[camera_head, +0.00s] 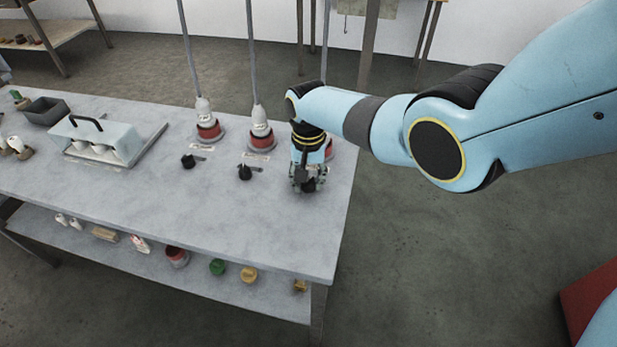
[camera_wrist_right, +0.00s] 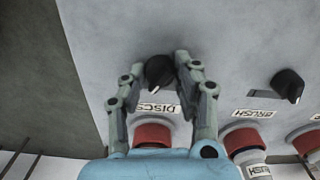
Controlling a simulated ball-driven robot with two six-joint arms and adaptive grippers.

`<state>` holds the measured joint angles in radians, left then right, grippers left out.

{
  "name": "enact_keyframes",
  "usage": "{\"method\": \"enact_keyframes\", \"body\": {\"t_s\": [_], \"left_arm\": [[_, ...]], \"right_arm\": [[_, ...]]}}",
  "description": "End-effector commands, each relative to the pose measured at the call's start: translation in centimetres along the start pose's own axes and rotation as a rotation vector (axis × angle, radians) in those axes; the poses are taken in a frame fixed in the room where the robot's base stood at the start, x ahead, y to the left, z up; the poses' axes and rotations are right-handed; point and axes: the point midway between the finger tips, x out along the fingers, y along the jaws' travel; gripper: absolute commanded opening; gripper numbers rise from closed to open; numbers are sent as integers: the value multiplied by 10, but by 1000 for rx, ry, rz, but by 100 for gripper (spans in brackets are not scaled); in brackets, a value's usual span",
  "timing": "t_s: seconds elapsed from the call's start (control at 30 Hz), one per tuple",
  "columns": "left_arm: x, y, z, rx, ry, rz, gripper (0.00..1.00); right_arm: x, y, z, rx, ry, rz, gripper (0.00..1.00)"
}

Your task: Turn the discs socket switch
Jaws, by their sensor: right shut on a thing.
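The discs socket switch (camera_wrist_right: 158,71) is a black rotary knob beside a white DISCS label (camera_wrist_right: 158,107) in the right wrist view. My right gripper (camera_wrist_right: 160,75) is shut on this knob, with one finger on each side of it. In the head view my right gripper (camera_head: 308,180) points down at the tabletop near its right end and hides the knob. The red discs socket (camera_wrist_right: 152,134) is partly covered by my gripper body; a bit of it shows in the head view (camera_head: 329,149). My left gripper is not in view.
The brush knob (camera_wrist_right: 288,84) stands beside the discs knob; it also shows in the head view (camera_head: 245,172). Another knob (camera_head: 188,161) is further left. Corded plugs sit in red sockets (camera_head: 262,142) behind. A lidded box (camera_head: 122,138) stands on the left of the grey table (camera_head: 200,220).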

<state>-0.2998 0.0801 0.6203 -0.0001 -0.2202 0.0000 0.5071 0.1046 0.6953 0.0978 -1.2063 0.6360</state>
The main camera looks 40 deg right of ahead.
Motion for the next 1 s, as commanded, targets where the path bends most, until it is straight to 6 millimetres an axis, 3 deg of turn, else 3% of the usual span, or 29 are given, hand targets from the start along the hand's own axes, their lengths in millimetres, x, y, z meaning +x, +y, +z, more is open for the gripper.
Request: {"method": "enact_keyframes", "body": {"t_s": [0.53,0.57,0.7,1.0], "left_arm": [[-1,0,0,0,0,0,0],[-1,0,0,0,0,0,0],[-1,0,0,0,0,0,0],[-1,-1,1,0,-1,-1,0]], "right_arm": [[0,-1,0,28,0,-1,0],[0,-1,0,28,0,-1,31],[0,0,0,27,0,-1,49],[0,0,0,27,1,-1,52]]}}
